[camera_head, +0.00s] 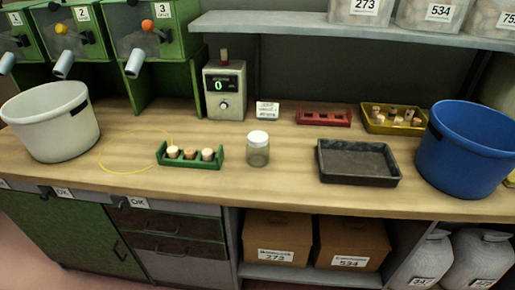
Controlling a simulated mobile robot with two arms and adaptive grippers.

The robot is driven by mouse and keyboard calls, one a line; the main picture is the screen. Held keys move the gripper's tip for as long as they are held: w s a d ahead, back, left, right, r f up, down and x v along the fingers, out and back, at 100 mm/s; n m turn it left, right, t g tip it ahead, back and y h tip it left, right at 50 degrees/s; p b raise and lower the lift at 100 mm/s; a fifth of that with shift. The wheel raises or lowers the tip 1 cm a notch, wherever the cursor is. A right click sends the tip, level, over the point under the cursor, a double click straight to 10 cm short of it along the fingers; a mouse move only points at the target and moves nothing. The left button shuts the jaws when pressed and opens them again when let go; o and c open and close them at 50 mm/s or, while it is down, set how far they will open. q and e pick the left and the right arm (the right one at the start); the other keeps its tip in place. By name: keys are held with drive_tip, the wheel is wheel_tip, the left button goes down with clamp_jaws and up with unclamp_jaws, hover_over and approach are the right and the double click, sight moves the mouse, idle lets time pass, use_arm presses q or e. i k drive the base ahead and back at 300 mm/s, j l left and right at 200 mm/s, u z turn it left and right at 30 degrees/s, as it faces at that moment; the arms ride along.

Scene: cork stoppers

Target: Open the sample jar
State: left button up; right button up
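The sample jar (258,149) is a small clear glass jar standing upright near the middle of the wooden bench. A white lid (258,137) sits on top of it. The jar looks empty or nearly so, but it is too small to be sure. Neither of my grippers shows in the head view.
A green rack (190,155) with three corks stands left of the jar. A black tray (357,163) lies to its right. Behind are a meter showing 0 (225,90), a red rack (323,115) and a yellow tray of corks (393,119). A white bucket (50,125) and blue bucket (464,155) flank the bench.

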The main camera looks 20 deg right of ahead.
sight(256, 156)
drive_tip(key=i+z, duration=0.35)
drive_tip(key=i+j+z, duration=0.1)
drive_tip(key=z, duration=0.3)
drive_tip(key=i, duration=0.05)
